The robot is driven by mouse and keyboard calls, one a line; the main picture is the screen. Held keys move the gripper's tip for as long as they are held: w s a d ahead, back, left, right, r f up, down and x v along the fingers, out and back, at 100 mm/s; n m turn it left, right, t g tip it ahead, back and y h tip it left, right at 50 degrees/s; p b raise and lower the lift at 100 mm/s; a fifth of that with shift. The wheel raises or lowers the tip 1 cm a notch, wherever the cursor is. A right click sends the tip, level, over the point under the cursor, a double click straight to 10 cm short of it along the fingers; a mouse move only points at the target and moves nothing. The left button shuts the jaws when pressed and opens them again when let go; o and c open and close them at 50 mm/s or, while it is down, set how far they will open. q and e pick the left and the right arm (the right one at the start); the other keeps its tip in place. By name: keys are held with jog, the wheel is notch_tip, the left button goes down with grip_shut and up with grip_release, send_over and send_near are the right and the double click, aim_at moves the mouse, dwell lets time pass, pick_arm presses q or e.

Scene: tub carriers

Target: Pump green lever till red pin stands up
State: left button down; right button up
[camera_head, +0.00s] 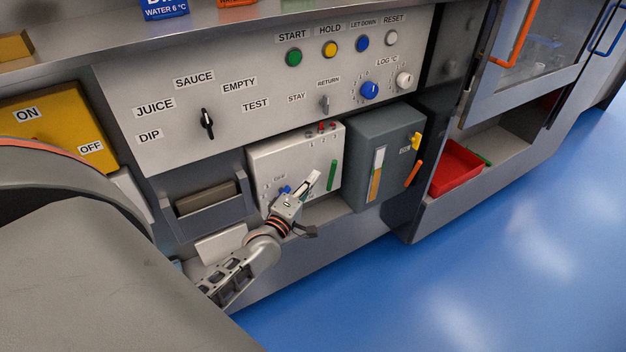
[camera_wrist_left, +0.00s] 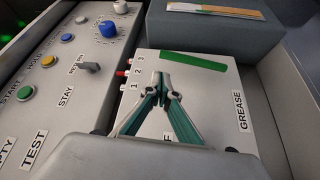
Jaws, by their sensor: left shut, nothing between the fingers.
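The green lever (camera_head: 332,175) is a slim bar on the right part of the white box's front (camera_head: 270,160). It also shows in the left wrist view (camera_wrist_left: 193,62), beyond the fingertips. Small pins stand on the box's top edge, and a red pin (camera_head: 321,127) shows among them. The red pin also shows in the left wrist view (camera_wrist_left: 121,73), near the labels 1, 2, 3. My left gripper (camera_head: 314,178) is shut and empty in front of the box, just left of the lever; its fingertips (camera_wrist_left: 161,78) look apart from the lever. My right gripper is not in view.
A dark grey box (camera_head: 384,150) with an orange handle and yellow knob stands right of the white box. A control panel (camera_head: 250,70) with knobs and buttons is above. A small blue knob (camera_head: 285,189) sits near my gripper. The blue floor (camera_head: 450,270) is clear.

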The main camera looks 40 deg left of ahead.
aim_at(325, 164)
pick_arm(q)
jog(key=shift+w+a+r+b, duration=0.1)
jog(key=shift+w+a+b, duration=0.05)
jog(key=shift+w, duration=1.05)
jog(key=shift+w+a+r+b, duration=0.1)
jog(key=shift+w+a, duration=0.05)
jog(key=shift+w, duration=1)
jog(key=shift+w+a+r+b, duration=0.1)
jog(key=shift+w+a+b, duration=0.05)
jog(key=shift+w, duration=1.05)
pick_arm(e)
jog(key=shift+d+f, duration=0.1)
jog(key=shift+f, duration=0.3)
